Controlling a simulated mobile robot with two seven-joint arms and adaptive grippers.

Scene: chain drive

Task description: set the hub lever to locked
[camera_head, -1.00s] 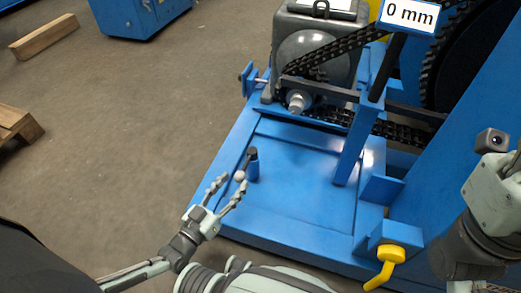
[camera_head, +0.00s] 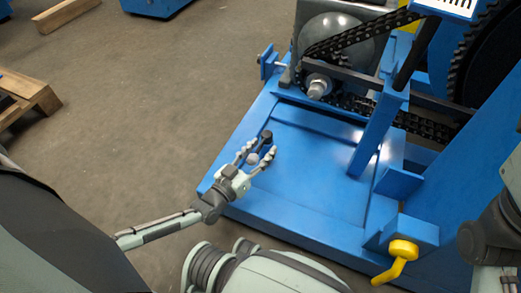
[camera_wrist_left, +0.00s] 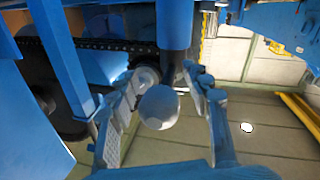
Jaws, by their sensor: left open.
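A short lever with a dark post top (camera_head: 266,137) and a round grey knob (camera_head: 252,160) stands on the left part of the blue base; no label shows on it. My left gripper (camera_head: 261,149) is open, its two fingers on either side of the knob. In the left wrist view the pale knob (camera_wrist_left: 158,107) sits between the spread fingers, with a gap on both sides, and a dark blue post (camera_wrist_left: 175,25) rises behind it. I cannot tell the lever's setting. My right gripper is out of view.
The blue frame (camera_head: 330,225) carries a chain (camera_head: 425,127), a shaft end (camera_head: 318,87) and an upright blue post (camera_head: 378,135). A yellow crank handle (camera_head: 398,255) sticks out at the front right. A wooden pallet (camera_head: 25,98) lies on the floor at left.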

